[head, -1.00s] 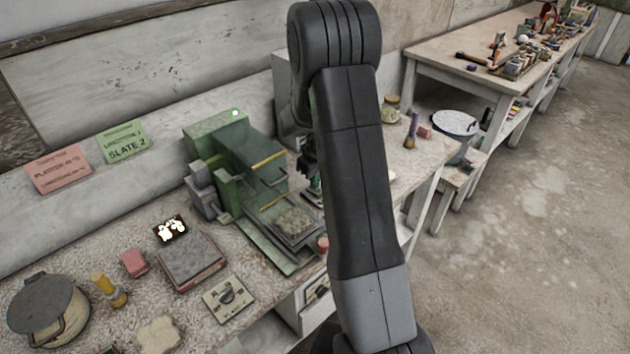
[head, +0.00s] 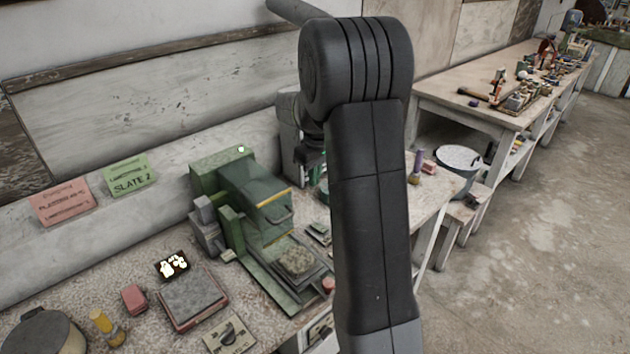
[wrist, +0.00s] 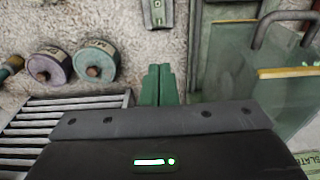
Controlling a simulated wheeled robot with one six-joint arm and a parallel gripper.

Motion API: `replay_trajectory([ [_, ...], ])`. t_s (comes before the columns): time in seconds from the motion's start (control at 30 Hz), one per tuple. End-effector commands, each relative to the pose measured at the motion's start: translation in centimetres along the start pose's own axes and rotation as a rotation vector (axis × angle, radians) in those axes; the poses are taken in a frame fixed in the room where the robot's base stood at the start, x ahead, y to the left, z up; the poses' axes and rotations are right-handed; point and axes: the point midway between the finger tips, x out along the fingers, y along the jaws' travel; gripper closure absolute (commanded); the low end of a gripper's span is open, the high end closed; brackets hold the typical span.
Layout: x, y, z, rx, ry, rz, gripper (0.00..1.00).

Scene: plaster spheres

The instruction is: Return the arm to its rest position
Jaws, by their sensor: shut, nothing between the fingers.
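My gripper shows in the wrist view as two green fingers (wrist: 159,86) lying side by side, shut and empty. It hangs above the speckled bench top, apart from the things below. In the head view my dark arm stands raised across the middle, and its end, partly hidden behind it, is over the bench beside the green machine (head: 245,200). The fingertips themselves are mostly hidden there.
In the wrist view, two round pieces, pink (wrist: 48,66) and green (wrist: 96,62), and a slatted metal rack (wrist: 60,120) lie left; a clear guard (wrist: 285,80) stands right. In the head view, a scale (head: 193,298) and pot (head: 38,333) are on the bench. The floor (head: 520,270) is clear.

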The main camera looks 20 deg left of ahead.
Motion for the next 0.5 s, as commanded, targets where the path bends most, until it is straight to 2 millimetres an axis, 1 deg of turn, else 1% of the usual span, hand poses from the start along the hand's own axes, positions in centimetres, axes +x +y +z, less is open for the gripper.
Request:
replay_trajectory([
  [0.17, 0.1, 0.0, 0.0, 0.000, 0.000, 0.000, 1.00],
  [0.27, 0.6, 0.0, 0.2, 0.000, -0.001, -0.001, 1.00],
  [0.37, 1.7, 0.0, 0.5, 0.000, -0.003, -0.002, 1.00],
  [0.5, 4.1, 0.0, 1.2, 0.000, -0.005, -0.002, 1.00],
])
